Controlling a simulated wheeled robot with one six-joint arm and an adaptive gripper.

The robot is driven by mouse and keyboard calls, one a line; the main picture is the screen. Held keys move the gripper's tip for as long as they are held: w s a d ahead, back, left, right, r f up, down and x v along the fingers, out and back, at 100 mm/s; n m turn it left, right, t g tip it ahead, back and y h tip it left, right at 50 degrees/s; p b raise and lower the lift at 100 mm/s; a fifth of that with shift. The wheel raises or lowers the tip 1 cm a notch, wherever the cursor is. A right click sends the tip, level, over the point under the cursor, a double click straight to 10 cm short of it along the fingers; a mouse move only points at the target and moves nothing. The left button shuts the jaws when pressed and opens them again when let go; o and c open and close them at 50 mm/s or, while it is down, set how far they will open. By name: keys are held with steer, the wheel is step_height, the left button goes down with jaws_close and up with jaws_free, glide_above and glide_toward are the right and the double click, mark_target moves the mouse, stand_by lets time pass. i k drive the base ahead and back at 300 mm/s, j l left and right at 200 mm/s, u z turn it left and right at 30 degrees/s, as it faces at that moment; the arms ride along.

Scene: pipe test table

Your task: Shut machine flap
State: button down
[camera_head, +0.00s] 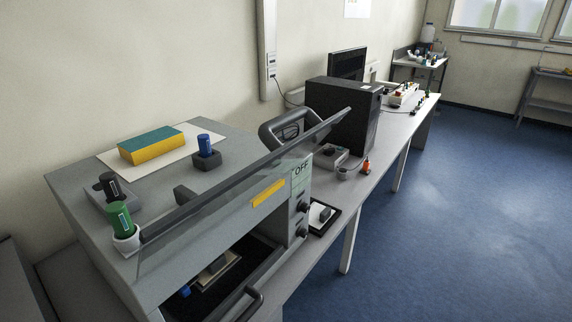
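The grey machine (80,181) stands on the bench at the left, in the foreground. Its see-through flap (235,180) with a dark edge is raised and slants up to the right, so the front opening below stands open. A dark grey looped handle (268,131) shows behind the flap at its upper right. Inside the opening (255,250) lie a pale block (213,268) and a small blue item (184,290). A dark curved bar (250,303) shows at the lower front. My gripper is not in view.
A yellow-and-teal block (152,145), a blue-capped item (205,145) and a green-capped one (120,220) stand on the machine's top. An "OFF" sign (301,168) and knobs are on its right front. A black computer tower (345,115) stands beyond. Blue floor (450,220) is clear at right.

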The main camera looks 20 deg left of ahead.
mark_target(282, 160)
steer(key=i+u, duration=0.25)
steer(key=i+l+u, duration=0.4)
steer(key=i+u, duration=0.25)
steer(key=i+l+u, duration=0.2)
steer(key=u, duration=0.2)
